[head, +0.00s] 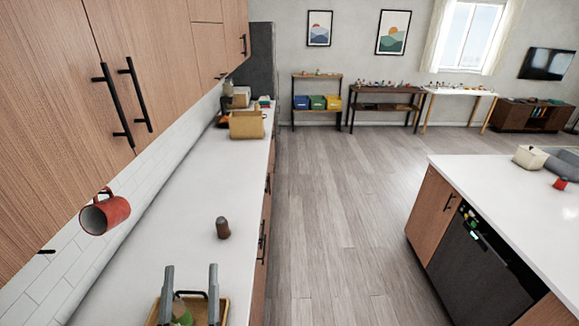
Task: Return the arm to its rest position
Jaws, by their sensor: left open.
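My left gripper (190,272) shows at the bottom of the head view, its two grey fingers apart and pointing away over the counter. It is open, and I see nothing held between the fingertips. A wooden tray (225,312) with a green item (183,317) in it shows around and between the fingers; whether they touch is unclear. My right gripper is not in view.
A red mug (112,213) hangs below the wooden upper cabinets (60,110). A small dark brown object (223,229) stands on the white counter (180,185), beyond the gripper. A tan box (247,125) stands farther back. The island (480,182) is right, across clear floor.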

